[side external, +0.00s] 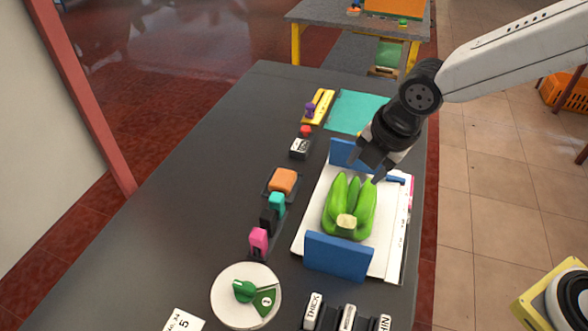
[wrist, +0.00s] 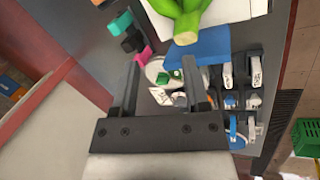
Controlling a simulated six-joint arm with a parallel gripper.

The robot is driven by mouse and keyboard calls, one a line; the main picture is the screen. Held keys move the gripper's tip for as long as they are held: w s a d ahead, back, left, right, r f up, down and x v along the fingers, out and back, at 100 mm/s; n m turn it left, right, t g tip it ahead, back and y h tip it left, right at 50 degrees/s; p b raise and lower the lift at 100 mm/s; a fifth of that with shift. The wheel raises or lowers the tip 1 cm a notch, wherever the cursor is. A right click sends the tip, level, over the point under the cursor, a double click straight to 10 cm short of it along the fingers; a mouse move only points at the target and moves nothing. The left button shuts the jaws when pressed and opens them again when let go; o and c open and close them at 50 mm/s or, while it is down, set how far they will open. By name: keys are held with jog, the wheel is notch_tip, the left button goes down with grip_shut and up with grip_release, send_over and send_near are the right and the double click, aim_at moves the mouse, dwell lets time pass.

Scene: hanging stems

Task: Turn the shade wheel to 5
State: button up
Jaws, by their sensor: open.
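The shade wheel (side external: 224,300) is a white round disc with a green knob (side external: 243,291) and a green wedge (side external: 264,301) bearing a small white number, apparently 1. It lies flat at the near left of the dark table. A white card (side external: 184,321) reading 5 lies beside it, partly cut off by the frame. In the wrist view the wheel (wrist: 154,70) shows between and beyond the fingers. My gripper (side external: 372,171) is open and empty, above the far end of the white tray, well away from the wheel.
Pink, black and teal pieces (side external: 258,241) stand left of the tray. Labelled rockers (side external: 313,311) sit right of the wheel. The table's left side is clear.

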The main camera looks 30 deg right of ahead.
jog(key=a+n, duration=1.1)
jog(key=n+y, duration=0.2)
jog(key=n, duration=0.9)
send_over(248, 287)
jog(key=s+d, duration=0.2)
notch_tip(248, 287, down, 10)
jog(key=shift+s+d+f, duration=0.1)
jog(key=shift+d, duration=0.05)
jog(key=shift+f, duration=0.15)
jog(key=shift+x, duration=3.75)
grip_shut()
